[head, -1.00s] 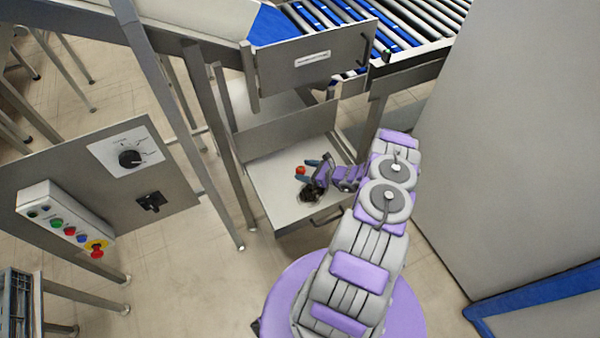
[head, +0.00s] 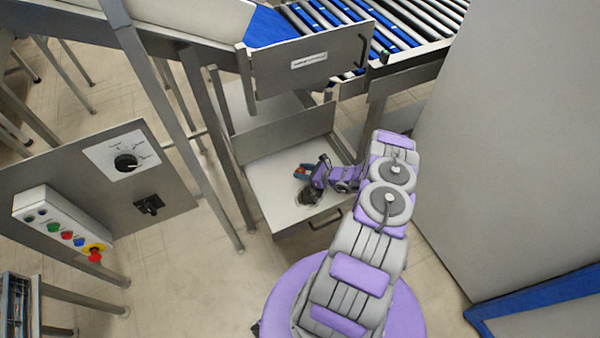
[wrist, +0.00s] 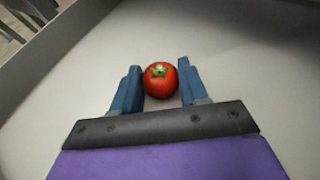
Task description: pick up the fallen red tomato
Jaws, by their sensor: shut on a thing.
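The red tomato (wrist: 160,80) sits between the two blue fingers of my gripper (wrist: 160,88) in the wrist view, its green stem end facing the camera. The fingers are shut on it from both sides. In the head view the tomato (head: 301,171) is a small red spot, partly covered by the fingers of my gripper (head: 303,170). It is over the pale floor of an open metal drawer (head: 270,193). I cannot tell whether the tomato still touches the drawer floor.
The drawer's back wall (head: 285,135) stands behind my gripper, and a handle (head: 326,219) is on its front. A labelled metal panel (head: 312,62) and the roller conveyor (head: 420,25) are above. A control box (head: 62,228) is at left. A large grey panel (head: 500,150) stands at right.

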